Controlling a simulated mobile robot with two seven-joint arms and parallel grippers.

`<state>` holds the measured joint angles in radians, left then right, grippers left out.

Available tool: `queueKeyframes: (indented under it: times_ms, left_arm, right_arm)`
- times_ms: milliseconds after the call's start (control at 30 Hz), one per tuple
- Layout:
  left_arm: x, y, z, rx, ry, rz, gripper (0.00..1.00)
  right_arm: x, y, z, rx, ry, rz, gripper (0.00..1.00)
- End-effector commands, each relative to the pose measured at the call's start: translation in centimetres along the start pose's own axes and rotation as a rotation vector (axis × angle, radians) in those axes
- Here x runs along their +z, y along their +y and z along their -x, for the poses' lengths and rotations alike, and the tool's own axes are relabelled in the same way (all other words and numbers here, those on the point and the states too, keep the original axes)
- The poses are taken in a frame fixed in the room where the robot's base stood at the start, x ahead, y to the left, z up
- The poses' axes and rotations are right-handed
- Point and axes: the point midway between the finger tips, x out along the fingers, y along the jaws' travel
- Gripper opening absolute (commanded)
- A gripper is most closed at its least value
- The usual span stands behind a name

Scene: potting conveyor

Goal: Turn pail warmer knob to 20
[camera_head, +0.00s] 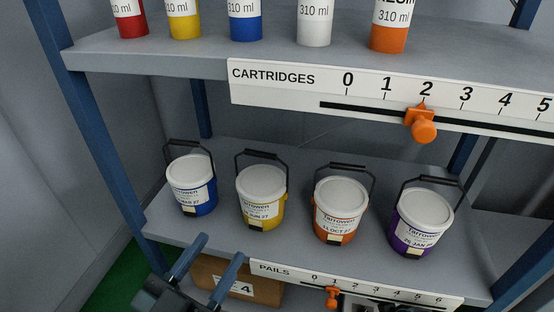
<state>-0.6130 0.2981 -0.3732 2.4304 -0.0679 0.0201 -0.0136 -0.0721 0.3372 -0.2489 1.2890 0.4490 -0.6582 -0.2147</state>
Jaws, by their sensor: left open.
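My left gripper (220,247) reaches in from the bottom left. Its two blue fingers are apart with nothing between them, in front of the lower shelf's front edge. No knob marked with a 20 can be made out. Several lidded pails with raised handles stand on the lower shelf: a blue one (191,190), a yellow one (262,200), an orange one (340,215) and a purple one (421,226). A partly cut-off white and dark object (362,302) shows at the bottom edge; I cannot tell what it is. My right gripper is not visible.
The lower shelf (300,170) has a PAILS scale (280,270) with an orange slider (333,296) near 1. The upper shelf carries cartridges and a CARTRIDGES scale with an orange slider (422,125) at 2. A cardboard box (265,290) sits below. Blue posts (105,160) frame the rack.

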Motion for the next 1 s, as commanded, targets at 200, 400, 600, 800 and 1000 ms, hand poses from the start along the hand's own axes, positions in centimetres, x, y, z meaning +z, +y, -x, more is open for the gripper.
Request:
queueKeyframes:
  times_ms: [200,400,600,800,1000]
  left_arm:
    - [0.1,0.1,0.0,0.003,0.017,0.004,0.47]
    - [-0.5,-0.1,-0.6,0.021,0.110,-0.008,0.47]
    - [-3.0,-0.9,-1.6,0.033,0.285,-0.120,0.47]
    - [-5.0,-1.2,-1.8,0.042,0.408,-0.198,0.47]
    - [-5.9,-1.3,-1.8,0.046,0.453,-0.227,0.47]
  right_arm:
    - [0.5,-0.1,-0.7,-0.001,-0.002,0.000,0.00]
    - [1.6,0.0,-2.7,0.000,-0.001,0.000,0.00]
    - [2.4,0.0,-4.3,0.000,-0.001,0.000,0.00]
    - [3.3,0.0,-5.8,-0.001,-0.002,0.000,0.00]
    - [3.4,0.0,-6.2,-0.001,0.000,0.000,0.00]
